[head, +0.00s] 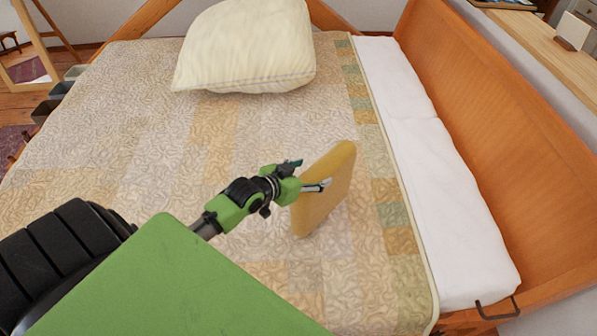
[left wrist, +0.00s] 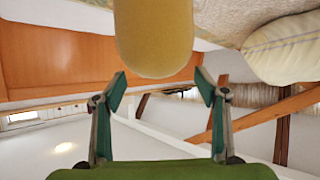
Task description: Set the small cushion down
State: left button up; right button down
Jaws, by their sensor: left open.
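The small cushion (head: 330,185) is a thin yellow-tan square. It stands on edge, slightly tilted, on the patterned quilt, near the white strip at the headboard side. My left gripper (head: 308,174) is beside the cushion's near face, one finger overlapping it in the head view. In the left wrist view the cushion (left wrist: 152,35) lies across the gap between the spread fingers of the left gripper (left wrist: 160,82). A gap shows beside each fingertip. Whether the fingers touch the cushion I cannot tell. My right gripper is not in view.
A large cream pillow (head: 248,48) lies at the back of the bed; it also shows in the left wrist view (left wrist: 285,45). The wooden headboard (head: 480,110) rises on the right behind a white mattress strip (head: 440,190). The quilt (head: 110,130) is clear to the left.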

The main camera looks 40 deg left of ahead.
pick_arm(q)
jog(key=v, duration=0.6)
jog(key=shift+s+r, duration=0.15)
jog(key=shift+s, duration=0.05)
dwell(0.4)
